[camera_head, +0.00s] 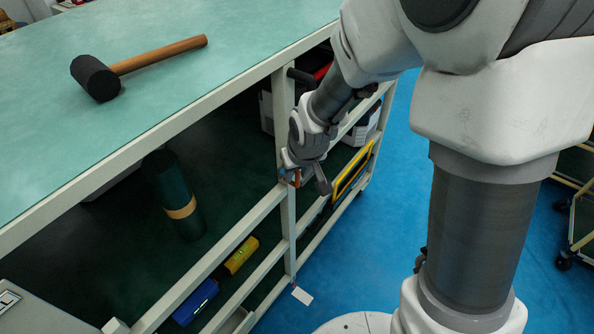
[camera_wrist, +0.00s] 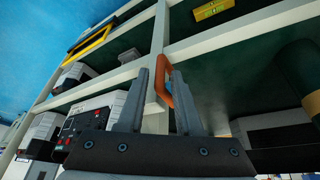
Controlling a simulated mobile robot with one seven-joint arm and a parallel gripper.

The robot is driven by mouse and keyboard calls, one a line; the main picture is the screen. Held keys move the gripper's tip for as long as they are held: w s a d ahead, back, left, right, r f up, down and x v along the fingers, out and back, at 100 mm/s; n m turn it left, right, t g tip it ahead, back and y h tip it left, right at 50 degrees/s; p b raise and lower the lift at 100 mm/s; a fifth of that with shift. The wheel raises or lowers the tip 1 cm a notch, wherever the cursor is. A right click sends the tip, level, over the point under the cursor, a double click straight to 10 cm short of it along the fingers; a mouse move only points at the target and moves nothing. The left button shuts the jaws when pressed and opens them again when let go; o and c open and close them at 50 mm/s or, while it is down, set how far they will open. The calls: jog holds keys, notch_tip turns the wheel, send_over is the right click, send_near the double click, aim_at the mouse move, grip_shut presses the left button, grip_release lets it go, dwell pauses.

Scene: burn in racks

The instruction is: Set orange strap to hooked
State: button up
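The orange strap (camera_wrist: 163,84) is a small loop at the upright post of the rack. In the wrist view it shows between my fingers, close to the right fingertip. My gripper (camera_wrist: 161,72) is open, with its two grey fingers apart and the pale post behind the gap. In the head view my gripper (camera_head: 306,178) is at the post below the tabletop, and a bit of the orange strap shows at its left finger. I cannot tell whether the right finger touches the strap. The strap's hook is not clearly visible.
The pale rack frame (camera_head: 283,125) carries a green tabletop with a mallet (camera_head: 97,77). Below are a dark green cylinder (camera_head: 174,194), a yellow level (camera_head: 241,256), a blue box (camera_head: 195,302) and a yellow-framed panel (camera_head: 352,172). A white tag (camera_head: 302,295) hangs low. Blue floor lies right.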

grip_shut()
jog(key=shift+w+d+r, duration=0.1)
jog(key=shift+d, duration=0.05)
dwell(1.0)
